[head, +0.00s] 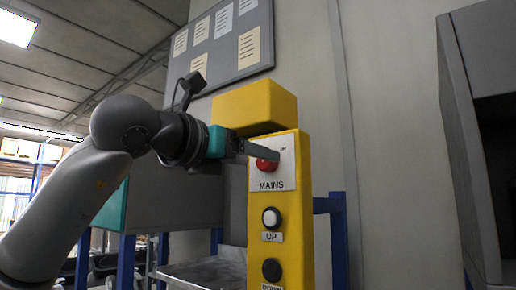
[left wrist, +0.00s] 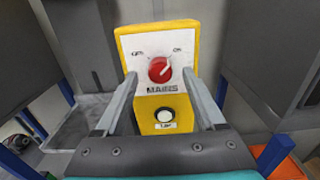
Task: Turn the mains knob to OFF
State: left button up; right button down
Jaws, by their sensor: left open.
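The red mains knob (head: 267,164) sits on a white plate marked MAINS on a yellow control box (head: 292,215). In the left wrist view the knob (left wrist: 159,69) has a pale pointer line aimed up and right, toward the ON mark; the other mark is at upper left. My left gripper (head: 272,153) is in front of the plate at the knob, partly covering it in the head view. In the left wrist view its open fingers (left wrist: 160,76) stand on either side of the knob; I cannot tell whether they touch it. My right gripper is not in view.
Below the knob are a white UP button (head: 271,218) and a black button (head: 271,269). A yellow block (head: 254,107) sits behind the control box's top. A notice board (head: 222,42) hangs above. A grey cabinet (head: 462,150) stands at the right.

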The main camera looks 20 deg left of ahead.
pick_arm(q)
jog(key=shift+x, duration=1.05)
grip_shut()
